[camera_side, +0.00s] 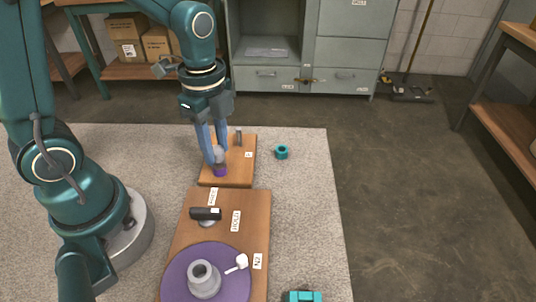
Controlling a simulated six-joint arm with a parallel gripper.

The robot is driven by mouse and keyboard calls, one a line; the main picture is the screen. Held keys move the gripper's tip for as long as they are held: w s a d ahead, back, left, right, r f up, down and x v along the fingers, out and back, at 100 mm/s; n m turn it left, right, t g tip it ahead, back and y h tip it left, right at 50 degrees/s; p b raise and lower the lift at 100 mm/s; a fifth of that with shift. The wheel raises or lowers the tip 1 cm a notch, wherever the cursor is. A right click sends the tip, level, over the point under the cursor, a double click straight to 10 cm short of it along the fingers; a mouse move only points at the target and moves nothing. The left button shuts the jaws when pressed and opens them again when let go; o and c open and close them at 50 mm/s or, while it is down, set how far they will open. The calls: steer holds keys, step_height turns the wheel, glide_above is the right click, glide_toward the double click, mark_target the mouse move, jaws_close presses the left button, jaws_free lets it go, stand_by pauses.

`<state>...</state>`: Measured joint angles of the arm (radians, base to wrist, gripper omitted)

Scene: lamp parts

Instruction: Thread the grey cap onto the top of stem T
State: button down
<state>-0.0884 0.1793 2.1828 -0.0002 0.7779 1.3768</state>
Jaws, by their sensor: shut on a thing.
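My gripper (215,162), with two blue fingers, points down over the far wooden board (246,168). It is shut on a small grey piece (218,154), which appears to be the grey cap and is partly hidden by the fingers. A short purple piece (220,171) is directly below the fingertips, at the board's near left part. I cannot tell whether the grey piece touches it or is threaded on it. A small dark grey upright post (238,137) stands farther back on the same board. The label on this board is too small to read, so I cannot tell which piece is stem T.
A nearer wooden board (258,215) holds a black cylinder (205,213) and a purple disc (172,279) with a grey ring-shaped part (203,279) and a white piece (241,262).

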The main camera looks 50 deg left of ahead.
steer(key=m, duration=0.6)
steer(key=shift+s+f+m, duration=0.1)
steer(key=shift+s+m, duration=0.05)
steer(key=shift+m, duration=0.25)
steer(key=m, duration=0.6)
steer(key=shift+m, duration=0.4)
steer(key=shift+m, duration=0.7)
steer(key=c, duration=0.5)
jaws_free()
